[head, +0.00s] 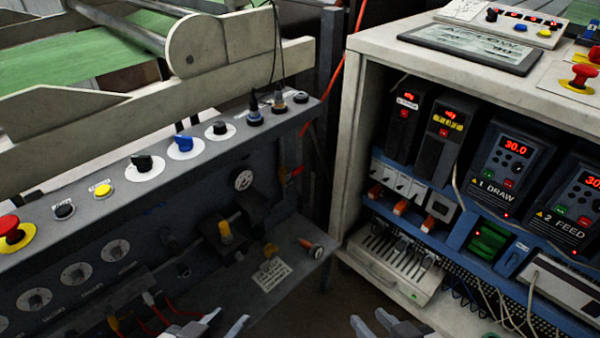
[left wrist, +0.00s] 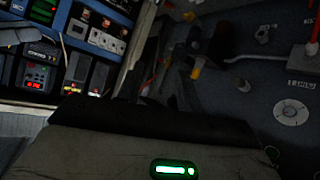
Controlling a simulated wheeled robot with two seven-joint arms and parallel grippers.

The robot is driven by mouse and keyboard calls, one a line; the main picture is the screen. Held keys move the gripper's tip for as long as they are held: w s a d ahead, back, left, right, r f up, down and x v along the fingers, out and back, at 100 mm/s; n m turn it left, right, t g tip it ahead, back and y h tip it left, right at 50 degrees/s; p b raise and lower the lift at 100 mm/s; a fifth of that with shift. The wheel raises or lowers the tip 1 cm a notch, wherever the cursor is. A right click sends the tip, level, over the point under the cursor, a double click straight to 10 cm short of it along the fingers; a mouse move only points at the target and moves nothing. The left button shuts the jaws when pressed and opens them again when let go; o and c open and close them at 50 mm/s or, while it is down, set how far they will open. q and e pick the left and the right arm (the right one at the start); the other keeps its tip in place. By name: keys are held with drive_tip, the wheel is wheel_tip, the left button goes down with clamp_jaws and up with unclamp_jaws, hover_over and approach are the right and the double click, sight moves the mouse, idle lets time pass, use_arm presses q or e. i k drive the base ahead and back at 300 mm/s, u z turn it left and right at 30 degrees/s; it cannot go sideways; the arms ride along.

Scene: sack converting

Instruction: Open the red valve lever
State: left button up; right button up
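My left gripper (head: 229,321) is at the bottom edge of the head view, low and in front of the panel, well apart from the lever. Its fingers are spread with nothing between them. My right gripper (head: 371,322) is also at the bottom edge, right of the left one, with fingers apart and empty. In the left wrist view I cannot clearly make out the lever.
A yellow knob (head: 225,232) and an orange-tipped knob (head: 312,247) stand out from the lower panel. A red mushroom button (head: 13,230) is at far left. An open cabinet (head: 349,150) with drives stands at right. A dark gap lies between panel and cabinet.

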sight(300, 168)
drive_tip(key=u, duration=0.4)
drive_tip(key=k, duration=1.05)
drive_tip(key=z, duration=0.35)
drive_tip(key=i, duration=1.1)
drive_tip(key=u, duration=0.85)
drive_tip(key=i, duration=0.4)
drive_tip(key=u, duration=0.45)
